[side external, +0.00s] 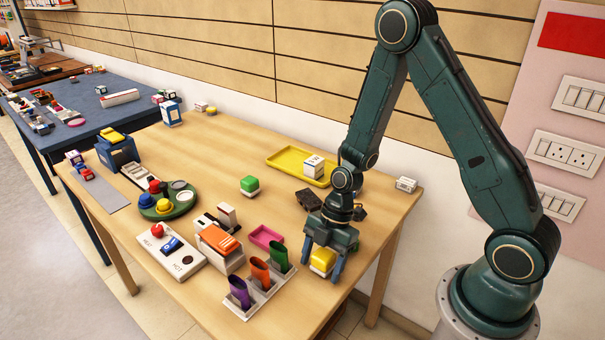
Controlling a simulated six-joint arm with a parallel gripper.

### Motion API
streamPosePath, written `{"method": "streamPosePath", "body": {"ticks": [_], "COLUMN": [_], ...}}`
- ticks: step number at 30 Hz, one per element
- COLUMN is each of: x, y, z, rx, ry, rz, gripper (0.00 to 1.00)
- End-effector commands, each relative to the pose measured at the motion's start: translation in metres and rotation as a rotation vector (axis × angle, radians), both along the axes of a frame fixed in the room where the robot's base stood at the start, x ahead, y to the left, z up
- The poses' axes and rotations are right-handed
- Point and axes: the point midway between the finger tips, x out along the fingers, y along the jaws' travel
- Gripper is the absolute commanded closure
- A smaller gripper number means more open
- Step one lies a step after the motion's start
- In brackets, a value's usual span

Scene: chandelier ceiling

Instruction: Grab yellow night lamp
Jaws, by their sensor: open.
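A small block-shaped lamp with a yellow top and a pale base (322,260) sits on the wooden table near its front right edge. My gripper (322,266) points down over it and is open. One finger is on each side of the yellow lamp, and the gripper body covers part of its top. I cannot tell whether the fingers touch it. A similar block with a green top and white base (250,185) stands mid-table, apart from my gripper.
A rack with purple, orange and green holders (262,292) stands close left of my gripper. A pink tray (266,237) and a dark object (308,200) lie behind it. A yellow tray (285,160) holding a white box (314,166) is farther back. Bare table surrounds the green-topped block.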

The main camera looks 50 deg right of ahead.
Motion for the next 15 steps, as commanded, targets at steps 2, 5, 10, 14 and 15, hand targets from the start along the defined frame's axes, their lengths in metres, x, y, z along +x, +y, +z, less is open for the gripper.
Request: {"method": "streamPosePath", "body": {"ticks": [2,5,10,14,15], "x": [0.0001,0.0001,0.0001,0.0001,0.0001], "y": [-0.0001,-0.0001,-0.0002,-0.0002,-0.0002], "z": [0.0002,0.0003,0.0004,0.0004,0.0004], "rx": [0.000,0.000,0.000,0.000,0.000], "ry": [0.000,0.000,0.000,0.000,0.000], "rz": [0.000,0.000,0.000,0.000,0.000], "gripper": [0.33,0.33,0.33,0.56,0.64]}}
